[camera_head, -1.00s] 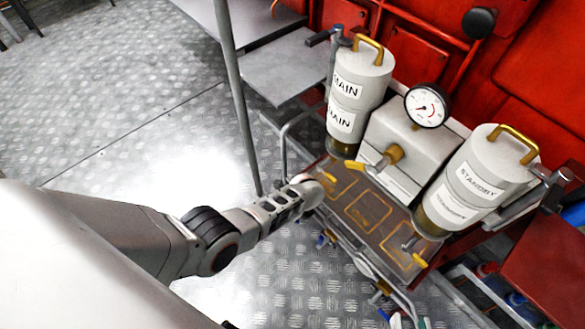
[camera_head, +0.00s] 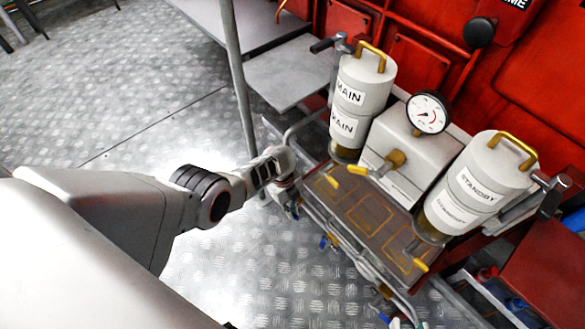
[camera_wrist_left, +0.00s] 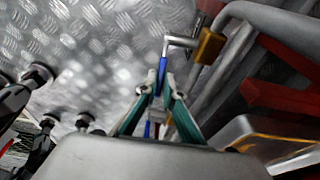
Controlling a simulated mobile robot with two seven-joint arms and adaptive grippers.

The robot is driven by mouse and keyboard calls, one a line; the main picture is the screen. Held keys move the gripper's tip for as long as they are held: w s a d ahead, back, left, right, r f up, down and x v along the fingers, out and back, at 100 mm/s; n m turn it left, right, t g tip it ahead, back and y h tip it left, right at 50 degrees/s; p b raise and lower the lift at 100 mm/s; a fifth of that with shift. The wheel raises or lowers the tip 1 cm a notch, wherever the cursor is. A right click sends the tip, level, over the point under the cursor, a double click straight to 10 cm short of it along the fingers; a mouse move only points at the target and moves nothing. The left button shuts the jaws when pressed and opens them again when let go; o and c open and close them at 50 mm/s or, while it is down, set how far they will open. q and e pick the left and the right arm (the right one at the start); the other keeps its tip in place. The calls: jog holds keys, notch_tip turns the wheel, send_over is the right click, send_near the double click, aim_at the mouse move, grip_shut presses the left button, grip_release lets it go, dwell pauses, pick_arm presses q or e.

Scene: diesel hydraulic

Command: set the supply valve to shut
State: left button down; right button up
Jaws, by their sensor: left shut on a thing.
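My left gripper (camera_head: 291,200) is low beside the left end of the drip tray (camera_head: 347,226), below the MAIN filter canister (camera_head: 362,88). In the left wrist view, its green-sided fingers (camera_wrist_left: 160,88) are closed around a thin blue lever (camera_wrist_left: 165,58). The lever joins a grey stem beside a brass valve body (camera_wrist_left: 209,46) on a grey pipe. The fingers hide part of the lever. No label shows on this valve, so I cannot tell if it is the supply valve. My right gripper is not in view.
The STANDBY canister (camera_head: 480,186) stands to the right, with a pressure gauge (camera_head: 427,112) between the canisters. A grey post (camera_head: 240,80) stands left of the tray. Bare metal floor (camera_head: 120,110) lies to the left.

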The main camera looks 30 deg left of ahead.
pick_arm(q)
jog(key=c, duration=2.2)
grip_release()
jog(key=shift+o, duration=0.2)
jog(key=shift+r, duration=0.1)
jog(key=v, duration=1.1)
jog(key=shift+r, duration=0.4)
jog(key=shift+w+a, duration=0.1)
